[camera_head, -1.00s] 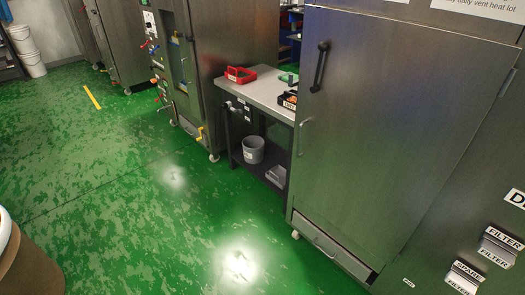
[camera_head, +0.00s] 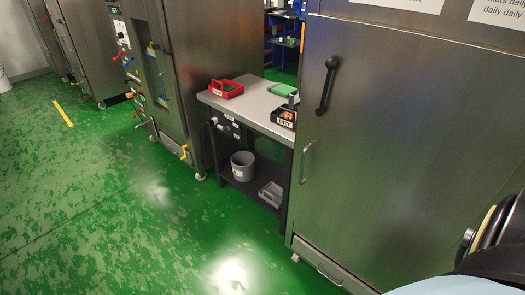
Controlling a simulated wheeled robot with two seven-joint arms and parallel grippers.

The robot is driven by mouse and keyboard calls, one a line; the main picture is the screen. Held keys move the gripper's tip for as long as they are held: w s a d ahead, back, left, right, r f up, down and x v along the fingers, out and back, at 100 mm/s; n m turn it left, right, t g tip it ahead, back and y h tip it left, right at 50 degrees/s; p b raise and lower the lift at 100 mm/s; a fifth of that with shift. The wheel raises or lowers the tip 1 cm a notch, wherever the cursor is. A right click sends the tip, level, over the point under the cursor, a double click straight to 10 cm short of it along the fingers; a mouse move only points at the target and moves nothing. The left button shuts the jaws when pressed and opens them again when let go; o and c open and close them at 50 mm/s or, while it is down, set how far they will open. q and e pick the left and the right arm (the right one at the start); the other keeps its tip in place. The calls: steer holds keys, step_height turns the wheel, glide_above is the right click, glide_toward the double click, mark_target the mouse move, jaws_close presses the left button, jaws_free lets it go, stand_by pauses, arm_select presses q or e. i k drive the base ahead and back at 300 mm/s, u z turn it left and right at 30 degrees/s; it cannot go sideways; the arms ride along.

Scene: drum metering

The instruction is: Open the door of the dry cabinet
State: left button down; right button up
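A large steel cabinet (camera_head: 400,150) fills the right of the head view. Its tall door looks shut. A black bar handle (camera_head: 327,86) stands upright near the door's upper left edge. A thinner metal pull (camera_head: 306,162) sits lower, at the left edge. White signs (camera_head: 405,4) are on the top, but I see no cabinet name, so I cannot tell for sure that this is the dry cabinet. Neither of my grippers is in view. A dark rounded part with a light blue surface, seemingly of my arm, covers the lower right corner.
Another steel machine (camera_head: 205,60) stands beyond. The green floor (camera_head: 130,220) is clear.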

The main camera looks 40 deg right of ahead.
mark_target(418, 133)
steer(key=z, duration=0.25)
steer(key=i, duration=0.85)
steer(key=z, duration=0.7)
